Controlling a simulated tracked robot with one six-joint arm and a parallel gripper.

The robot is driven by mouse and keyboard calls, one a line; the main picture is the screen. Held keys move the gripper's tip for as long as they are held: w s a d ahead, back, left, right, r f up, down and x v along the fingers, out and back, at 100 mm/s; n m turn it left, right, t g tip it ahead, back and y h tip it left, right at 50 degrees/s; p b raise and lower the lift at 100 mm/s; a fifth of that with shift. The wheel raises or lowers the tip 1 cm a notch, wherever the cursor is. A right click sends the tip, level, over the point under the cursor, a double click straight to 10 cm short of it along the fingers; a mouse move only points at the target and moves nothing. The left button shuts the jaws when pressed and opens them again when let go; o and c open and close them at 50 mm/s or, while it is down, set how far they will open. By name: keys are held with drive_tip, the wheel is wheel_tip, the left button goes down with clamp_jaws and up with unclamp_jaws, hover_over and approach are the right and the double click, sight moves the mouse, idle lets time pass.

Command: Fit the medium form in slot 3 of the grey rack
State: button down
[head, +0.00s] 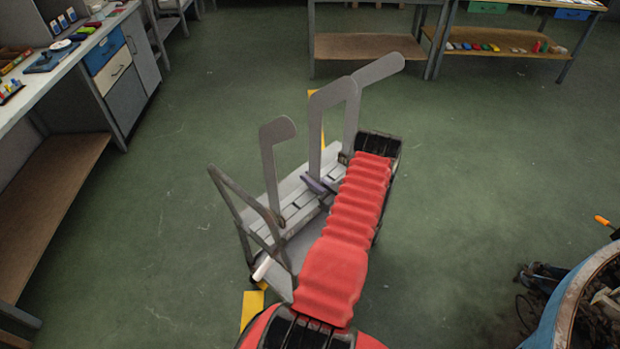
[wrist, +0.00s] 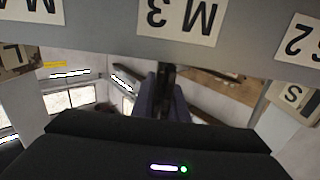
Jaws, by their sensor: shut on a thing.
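The grey rack (head: 296,188) stands beside my red arm in the head view. Three flat grey forms rise from it: a small form (head: 270,160), the medium form (head: 316,130) and a large form (head: 353,110). My gripper (head: 318,186) is shut on the lower part of the medium form. The form's foot and its fit in the slot are hidden. In the wrist view, my gripper's purple jaws (wrist: 165,100) are below the rack's rail (wrist: 100,28), in line with its slot 3 label (wrist: 183,15). Forms marked L (wrist: 14,62) and S (wrist: 290,97) flank them.
A workbench (head: 85,50) with drawers stands at the left. Shelved tables (head: 365,46) stand at the back. A blue-rimmed round container (head: 565,315) is at the lower right. The green floor between is mostly clear, with yellow tape (head: 252,308) by the rack.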

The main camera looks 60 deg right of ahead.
drive_tip(key=shift+f, duration=0.45)
drive_tip(key=c, duration=1.7)
unclamp_jaws()
drive_tip(key=shift+o, duration=0.2)
drive_tip(key=shift+s, duration=0.1)
drive_tip(key=v, duration=1.3)
drive_tip(key=shift+s, duration=0.25)
